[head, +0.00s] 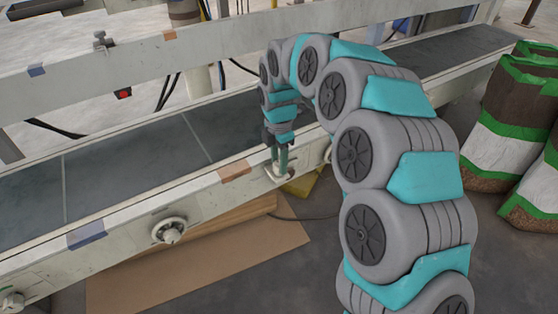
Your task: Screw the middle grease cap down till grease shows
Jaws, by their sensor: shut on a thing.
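My gripper (281,164) points down at the near side rail of the conveyor and is shut on a small pale fitting, which looks like a grease cap (281,175). The fingers hide most of it, and its thread does not show. I cannot make out any grease around it. To the left, a round pale housing with a knob (169,231) sits on the rail. Another one (12,302) shows at the lower left corner. A round pale part (327,155) to the right of the gripper is partly hidden by my arm.
The grey conveyor belt (120,165) runs behind the gripper, with a white far rail (120,70) beyond it. Cardboard (205,270) lies on the floor below. Filled bags (510,130) stand at the right. Cables hang behind the belt.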

